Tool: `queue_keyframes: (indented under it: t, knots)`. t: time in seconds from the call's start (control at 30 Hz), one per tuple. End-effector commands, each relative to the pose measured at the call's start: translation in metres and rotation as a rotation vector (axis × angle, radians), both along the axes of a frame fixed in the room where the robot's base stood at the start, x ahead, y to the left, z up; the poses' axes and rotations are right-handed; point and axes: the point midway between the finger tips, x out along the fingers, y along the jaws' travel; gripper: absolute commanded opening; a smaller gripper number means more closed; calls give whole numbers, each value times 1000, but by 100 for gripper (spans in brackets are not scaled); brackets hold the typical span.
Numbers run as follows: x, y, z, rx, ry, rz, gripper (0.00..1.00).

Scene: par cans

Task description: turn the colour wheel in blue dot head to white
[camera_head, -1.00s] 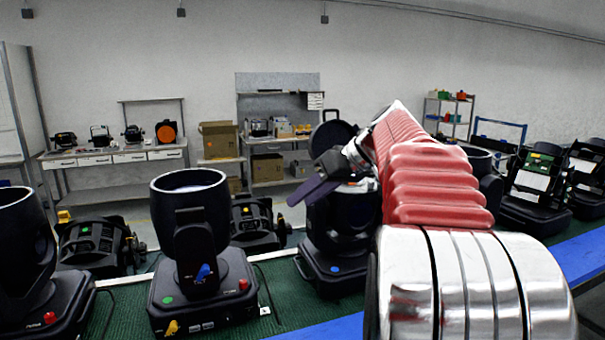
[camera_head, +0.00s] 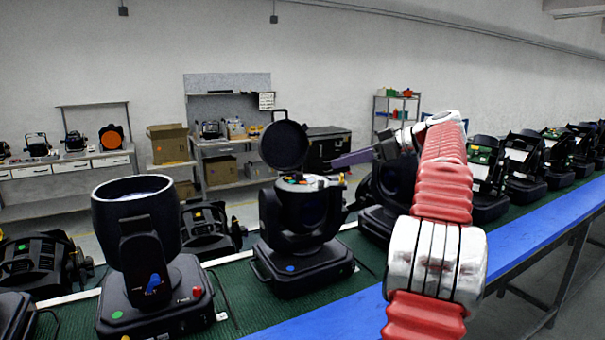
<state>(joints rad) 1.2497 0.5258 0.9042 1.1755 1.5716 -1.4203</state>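The blue dot head (camera_head: 305,228) is a black moving head on the green conveyor, with a blue dot (camera_head: 290,268) on its base. Its round black lid (camera_head: 284,145) stands open, tilted up at the back. Small coloured parts (camera_head: 318,181) show at the rim of its open top. I cannot make out which colour of the wheel is in place. My gripper (camera_head: 340,162) is to the right of the open top, its dark flat end pointing left towards it. It appears apart from the head. I see it edge-on, so its opening is hidden.
A black head with a green dot (camera_head: 138,250) stands to the left. Another black head (camera_head: 385,195) stands behind my arm. More heads line the belt (camera_head: 505,175) at right. A blue rail (camera_head: 540,228) runs along the near edge. Shelves and boxes stand behind.

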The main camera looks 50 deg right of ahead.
Motion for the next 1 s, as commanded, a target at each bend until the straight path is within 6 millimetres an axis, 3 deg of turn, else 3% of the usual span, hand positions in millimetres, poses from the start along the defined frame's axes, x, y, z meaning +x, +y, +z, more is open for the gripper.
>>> queue_keyframes:
  t: [0.33,1.0]
  knots:
    - [17,5,-7,1,1,1,37]
    - [107,30,-46,1,2,2,37]
